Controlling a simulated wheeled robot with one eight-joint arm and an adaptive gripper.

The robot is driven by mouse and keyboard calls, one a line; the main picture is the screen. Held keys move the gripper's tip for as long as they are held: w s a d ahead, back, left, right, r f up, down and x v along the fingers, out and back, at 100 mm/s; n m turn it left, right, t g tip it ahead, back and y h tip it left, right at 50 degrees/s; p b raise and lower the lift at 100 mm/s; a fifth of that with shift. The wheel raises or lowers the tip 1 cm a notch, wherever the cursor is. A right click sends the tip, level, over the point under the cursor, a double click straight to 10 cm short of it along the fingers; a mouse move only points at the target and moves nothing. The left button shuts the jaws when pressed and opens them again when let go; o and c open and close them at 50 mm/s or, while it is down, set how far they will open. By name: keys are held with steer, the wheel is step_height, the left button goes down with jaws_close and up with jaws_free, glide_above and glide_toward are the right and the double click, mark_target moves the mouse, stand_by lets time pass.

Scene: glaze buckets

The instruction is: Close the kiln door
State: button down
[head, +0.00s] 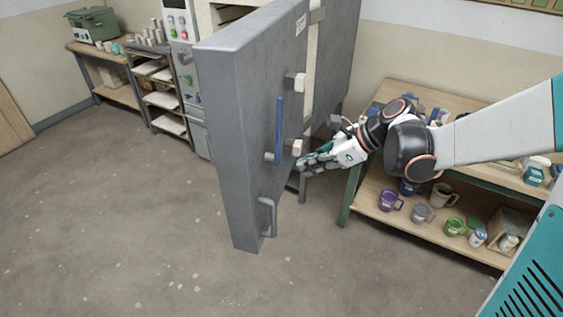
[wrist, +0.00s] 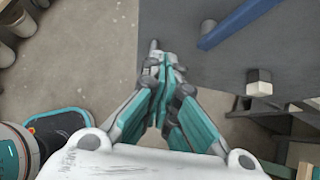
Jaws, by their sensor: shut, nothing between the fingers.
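The grey kiln door (head: 255,120) stands swung open, out from the kiln (head: 335,60) behind it. A long blue bar handle (head: 279,130) is on its right-hand face, with a grey loop handle (head: 268,217) lower down. My gripper (head: 303,164) is shut and empty, to the right of this face near the lower end of the blue handle. In the wrist view, my shut fingertips (wrist: 166,62) lie over the edge of the grey door panel (wrist: 205,70), apart from the blue handle (wrist: 237,22). I cannot tell whether they touch the door.
A wooden shelf unit (head: 352,195) with mugs, including a purple mug (head: 389,201), and bottles stands at the right, under my arm. A rack with white boards (head: 163,98) and a bench with a green case (head: 92,24) stand at the back left. The floor left of the door is clear.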

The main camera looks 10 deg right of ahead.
steer(key=b, duration=0.3)
glide_toward(257, 181)
step_height(257, 181, down, 4)
steer(key=shift+w+a+r+b, duration=0.15)
steer(key=shift+w+a+b, duration=0.2)
steer(key=shift+a, duration=0.4)
steer(key=shift+w+a+r+b, duration=0.2)
steer(key=shift+w+a, duration=0.15)
steer(key=shift+a, duration=0.4)
steer(key=shift+a, duration=0.1)
